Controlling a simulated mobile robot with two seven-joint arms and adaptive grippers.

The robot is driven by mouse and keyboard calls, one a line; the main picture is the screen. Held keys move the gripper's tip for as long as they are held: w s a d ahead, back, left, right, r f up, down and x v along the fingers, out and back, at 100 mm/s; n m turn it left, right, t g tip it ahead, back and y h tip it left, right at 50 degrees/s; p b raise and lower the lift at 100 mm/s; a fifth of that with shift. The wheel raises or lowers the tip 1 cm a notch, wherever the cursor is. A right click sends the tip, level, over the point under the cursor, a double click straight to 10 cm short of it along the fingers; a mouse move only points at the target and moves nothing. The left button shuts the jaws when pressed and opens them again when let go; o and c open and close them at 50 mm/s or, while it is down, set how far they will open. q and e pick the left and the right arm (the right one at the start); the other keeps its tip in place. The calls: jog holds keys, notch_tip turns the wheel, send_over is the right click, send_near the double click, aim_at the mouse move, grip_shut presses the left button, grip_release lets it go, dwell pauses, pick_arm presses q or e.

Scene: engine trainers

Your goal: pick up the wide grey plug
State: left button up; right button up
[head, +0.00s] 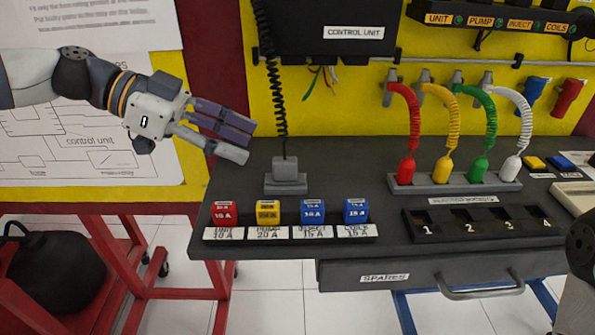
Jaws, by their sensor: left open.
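The wide grey plug (285,166) stands upright in a low grey holder (285,187) near the back left of the dark bench. A coiled black cable (273,85) runs up from it towards the black control unit. My left gripper (249,143) comes in from the left, open and empty. Its fingers point right, above the bench's left edge. In the picture they are up and left of the plug and apart from it. My right gripper is out of view; only part of my right arm shows at the right edge.
Red, yellow and blue fuses stand on labelled spots in front of the plug. A rack (440,186) with red, yellow, green and white cabled plugs is on the right. A black numbered block (480,220) lies before it. The bench (340,165) is bare between plug and rack.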

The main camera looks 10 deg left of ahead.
aim_at(277, 159)
pick_arm(q)
jog(key=x, duration=0.8)
jog(key=shift+s+d+f+b, duration=0.1)
jog(key=shift+d+f+b, duration=0.15)
jog(key=shift+d+b, duration=0.1)
grip_shut()
